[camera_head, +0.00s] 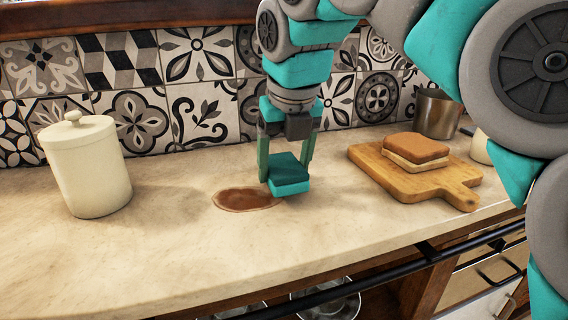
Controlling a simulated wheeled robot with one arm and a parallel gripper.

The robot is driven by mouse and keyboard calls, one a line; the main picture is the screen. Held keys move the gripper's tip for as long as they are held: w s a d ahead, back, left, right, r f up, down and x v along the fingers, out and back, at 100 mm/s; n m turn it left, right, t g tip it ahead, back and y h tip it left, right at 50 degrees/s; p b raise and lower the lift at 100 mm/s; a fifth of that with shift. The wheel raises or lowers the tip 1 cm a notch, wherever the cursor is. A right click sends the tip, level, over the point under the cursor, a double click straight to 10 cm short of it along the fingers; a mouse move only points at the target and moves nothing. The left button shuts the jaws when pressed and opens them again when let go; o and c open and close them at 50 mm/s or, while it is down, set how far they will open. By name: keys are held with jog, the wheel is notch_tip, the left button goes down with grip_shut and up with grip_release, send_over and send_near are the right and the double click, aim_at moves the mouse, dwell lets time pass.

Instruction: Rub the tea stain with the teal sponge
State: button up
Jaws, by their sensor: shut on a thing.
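The tea stain (240,200) is a brown, roughly oval patch on the beige countertop, left of my gripper. My gripper (286,172) points down and is shut on the teal sponge (289,182), a small block between its two fingers. The sponge is just right of the stain, near its right edge. I cannot tell whether its underside touches the counter or hangs slightly above it.
A white lidded canister (88,168) stands at left. A wooden board (440,184) with a sandwich (415,149) lies at right, a metal pot (437,113) behind it. The patterned tile wall (130,115) bounds the back. A dark rail (390,258) runs along the front; the counter before the stain is clear.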

aim_at(262, 194)
jog(key=shift+f, duration=1)
dwell(0.4)
jog(key=shift+s+a+r, duration=0.1)
jog(key=shift+s+a, duration=0.2)
jog(key=shift+a, duration=0.7)
jog(key=shift+s+a, duration=0.25)
jog(key=shift+a, duration=0.7)
jog(key=shift+s+a+f, duration=0.1)
jog(key=shift+s+a, duration=0.15)
jog(key=shift+a, duration=0.5)
jog(key=shift+s+a+f, duration=0.1)
jog(key=shift+s+a, duration=0.1)
jog(key=shift+a, duration=0.5)
jog(key=shift+s+a+f, duration=0.1)
jog(key=shift+s+a, duration=0.15)
jog(key=shift+a, duration=0.5)
jog(key=shift+s+a+r, duration=0.1)
jog(key=shift+s+a, duration=0.15)
jog(key=shift+a, duration=0.55)
jog(key=shift+s+a+r, duration=0.1)
jog(key=shift+s+a, duration=0.1)
jog(key=shift+a, duration=0.7)
